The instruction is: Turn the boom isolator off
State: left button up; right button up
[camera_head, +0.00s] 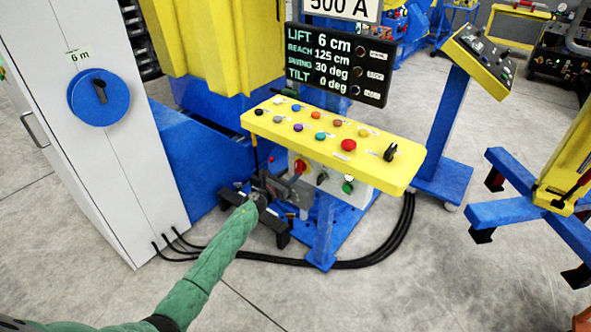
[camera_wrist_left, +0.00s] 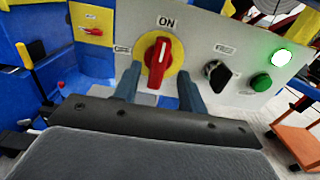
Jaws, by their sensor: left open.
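The isolator is a red rotary knob on a round yellow plate (camera_wrist_left: 158,60), set in a grey panel. Its handle stands nearly upright, toward the ON label (camera_wrist_left: 167,21); a small label, apparently OFF, is at its left. In the head view the red knob (camera_head: 299,166) shows on the box under the yellow console. My left gripper (camera_wrist_left: 159,76) is open, with one finger on each side of the knob's lower part; I cannot tell whether they touch it. In the head view my left gripper (camera_head: 276,188) is at the box, partly hard to make out. My right gripper is not in view.
A black selector (camera_wrist_left: 216,74) and a lit green lamp (camera_wrist_left: 282,57) above a green button (camera_wrist_left: 261,82) sit right of the knob. The yellow button console (camera_head: 330,142) overhangs the box. A display (camera_head: 336,66) reads lift 6 cm, tilt 0 deg. Black cables (camera_head: 385,246) lie on the floor.

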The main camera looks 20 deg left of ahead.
aim_at(296, 169)
pick_arm(q)
jog(key=x, duration=0.3)
jog(key=shift+w, duration=0.25)
jog(key=shift+w+d+f, duration=0.1)
jog(key=shift+w+d, duration=0.15)
jog(key=shift+w, duration=0.2)
grip_shut()
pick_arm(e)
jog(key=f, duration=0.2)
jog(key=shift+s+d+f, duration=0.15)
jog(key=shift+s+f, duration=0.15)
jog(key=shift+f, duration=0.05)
